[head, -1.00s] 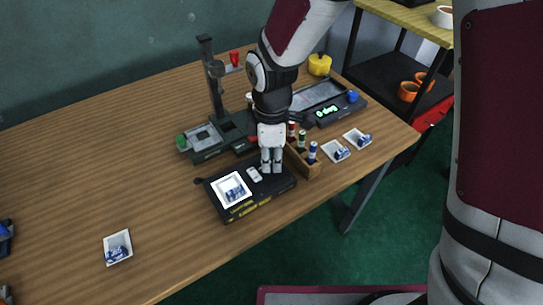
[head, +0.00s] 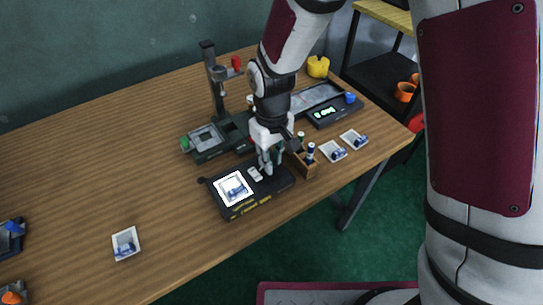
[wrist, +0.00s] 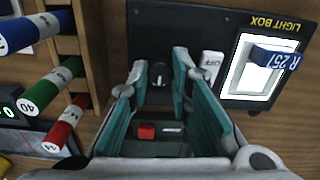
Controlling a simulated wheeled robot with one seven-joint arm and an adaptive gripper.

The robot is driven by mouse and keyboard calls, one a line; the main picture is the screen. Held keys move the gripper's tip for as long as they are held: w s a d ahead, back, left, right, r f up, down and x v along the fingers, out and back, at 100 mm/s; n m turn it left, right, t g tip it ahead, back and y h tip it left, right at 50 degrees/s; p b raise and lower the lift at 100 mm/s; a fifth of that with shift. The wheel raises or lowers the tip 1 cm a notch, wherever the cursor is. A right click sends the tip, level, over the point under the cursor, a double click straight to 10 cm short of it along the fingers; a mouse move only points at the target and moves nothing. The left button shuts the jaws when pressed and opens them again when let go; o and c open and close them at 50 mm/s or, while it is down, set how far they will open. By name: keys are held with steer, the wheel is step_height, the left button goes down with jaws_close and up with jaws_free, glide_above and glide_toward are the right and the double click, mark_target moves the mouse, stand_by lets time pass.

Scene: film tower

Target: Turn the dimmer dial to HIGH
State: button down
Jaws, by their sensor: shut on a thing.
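The light box (head: 262,208) is a black box near the table's front edge, with a lit white panel holding a small slide labelled R 251 (wrist: 274,60). Its dimmer dial (wrist: 158,76) is a small black knob with a white mark, standing between my fingertips in the wrist view. A white OFF switch (wrist: 211,66) sits beside the dial. The fingers hide the dial in the head view, and I cannot read any HIGH mark.
A wooden rack (head: 305,167) with coloured tubes stands close right of my gripper. Behind are a green-black stand (head: 208,139) and a device with a green display (head: 324,112). White trays lie right (head: 333,151) and left (head: 126,244). The table's left middle is clear.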

steer(key=m+p, duration=0.2)
steer(key=m, duration=0.3)
steer(key=shift+s+m, duration=0.1)
steer(key=shift+m, duration=0.2)
steer(key=m+p, duration=0.3)
steer(key=m, duration=0.2)
steer(key=shift+m, duration=0.3)
steer(key=c, duration=1.4)
jaws_free()
steer(key=shift+c, duration=0.2)
steer(key=shift+r, duration=4)
